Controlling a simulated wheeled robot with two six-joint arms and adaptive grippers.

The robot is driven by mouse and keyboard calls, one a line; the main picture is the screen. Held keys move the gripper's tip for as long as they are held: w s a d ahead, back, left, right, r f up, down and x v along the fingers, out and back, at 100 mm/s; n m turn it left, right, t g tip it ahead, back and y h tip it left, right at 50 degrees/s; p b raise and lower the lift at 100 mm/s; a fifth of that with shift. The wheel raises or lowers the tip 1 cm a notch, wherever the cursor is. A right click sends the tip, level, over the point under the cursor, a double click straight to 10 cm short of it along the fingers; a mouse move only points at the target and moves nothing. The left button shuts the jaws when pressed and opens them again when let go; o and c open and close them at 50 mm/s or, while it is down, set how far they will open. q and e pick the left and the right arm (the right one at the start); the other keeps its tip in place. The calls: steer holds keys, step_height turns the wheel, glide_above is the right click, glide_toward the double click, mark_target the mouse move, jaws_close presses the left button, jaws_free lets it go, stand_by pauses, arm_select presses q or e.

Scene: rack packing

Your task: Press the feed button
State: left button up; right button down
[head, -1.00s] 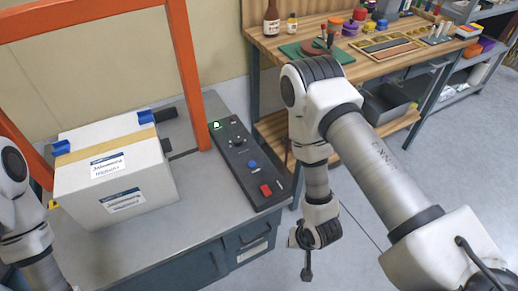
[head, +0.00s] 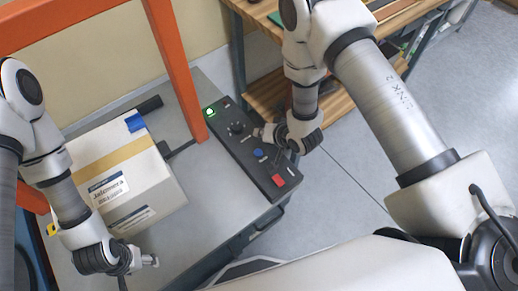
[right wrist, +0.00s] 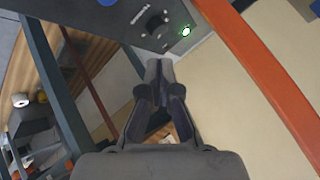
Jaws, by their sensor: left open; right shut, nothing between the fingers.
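The dark control panel (head: 222,120) lies along the right edge of the grey bench. It carries a lit green light (head: 209,112), a black knob (head: 236,128), a blue button (head: 258,153) and a red button (head: 279,180); I cannot read which is the feed button. My right gripper (head: 260,133) is shut and empty beside the panel, near the knob and blue button; contact cannot be told. In the right wrist view its closed fingertips (right wrist: 158,70) show below the panel, with the green light (right wrist: 185,31) beyond. My left gripper (head: 140,272) is open, in front of the box.
A wooden workbench (head: 262,92) stands at the back, with open floor (head: 350,165) to the right.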

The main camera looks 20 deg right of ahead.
mark_target(260, 154)
arm_select(q)
steer(key=f+b, duration=0.6)
steer(key=f, duration=0.1)
steer(key=shift+w+a+b, duration=0.1)
steer(key=shift+w+b, duration=0.2)
steer(key=shift+b, duration=0.1)
arm_select(e)
steer(key=f, duration=0.8)
steer(key=shift+w+a+f, duration=0.1)
steer(key=shift+w+f, duration=0.15)
steer(key=shift+f, duration=0.05)
arm_select(q)
steer(key=shift+f, duration=0.15)
arm_select(e)
steer(key=shift+f, duration=0.25)
arm_select(q)
steer(key=shift+f+b, duration=0.25)
steer(key=shift+b, duration=0.1)
arm_select(e)
steer(key=shift+f, duration=0.45)
